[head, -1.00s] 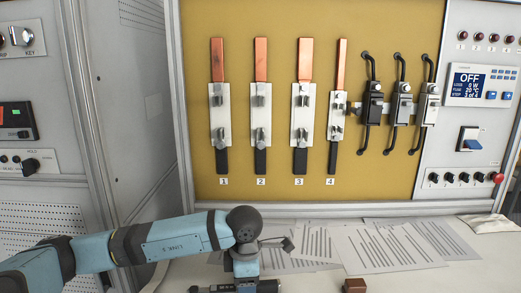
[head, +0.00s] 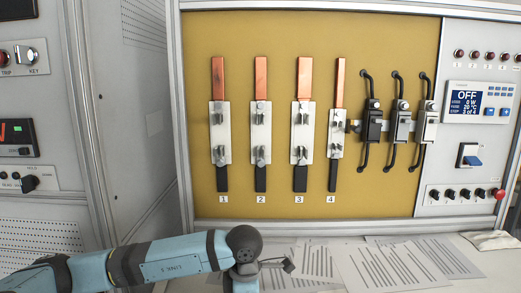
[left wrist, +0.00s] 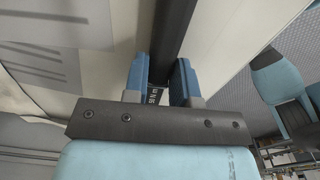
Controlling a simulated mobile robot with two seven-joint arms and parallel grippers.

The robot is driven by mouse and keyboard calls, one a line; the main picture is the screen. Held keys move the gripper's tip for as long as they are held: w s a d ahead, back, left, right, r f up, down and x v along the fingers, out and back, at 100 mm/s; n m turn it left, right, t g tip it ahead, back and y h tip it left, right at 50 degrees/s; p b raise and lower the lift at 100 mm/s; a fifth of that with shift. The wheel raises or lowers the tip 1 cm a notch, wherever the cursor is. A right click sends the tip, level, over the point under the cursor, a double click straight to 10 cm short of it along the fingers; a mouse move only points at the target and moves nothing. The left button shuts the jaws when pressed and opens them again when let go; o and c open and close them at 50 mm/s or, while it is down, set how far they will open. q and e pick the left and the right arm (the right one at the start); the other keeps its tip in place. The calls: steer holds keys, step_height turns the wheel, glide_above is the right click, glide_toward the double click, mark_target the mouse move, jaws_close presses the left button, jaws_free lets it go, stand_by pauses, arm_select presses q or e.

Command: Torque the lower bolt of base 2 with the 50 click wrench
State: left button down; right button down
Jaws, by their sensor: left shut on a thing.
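Base 2 (head: 261,118) is a white plate on the yellow panel, second from the left above label 2. A copper strip runs above it and a black strip below. Its lower metal fitting (head: 261,154) is small, and bolt detail is hard to make out. In the left wrist view, my left gripper (left wrist: 163,88) is shut on a dark bar, the click wrench (left wrist: 176,35). A small white-lettered label, apparently 50 N m, shows between the fingers. In the head view the left wrist is at the bottom edge, well below base 2, its fingers cut off. My right gripper is out of view.
Printed papers (head: 385,262) lie on the worktop (head: 473,235) below.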

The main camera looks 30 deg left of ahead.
arm_select(q)
steer(key=shift+r, duration=0.1)
steer(key=shift+r+p, duration=1.8)
steer(key=shift+r, duration=1.2)
steer(key=shift+f, duration=0.1)
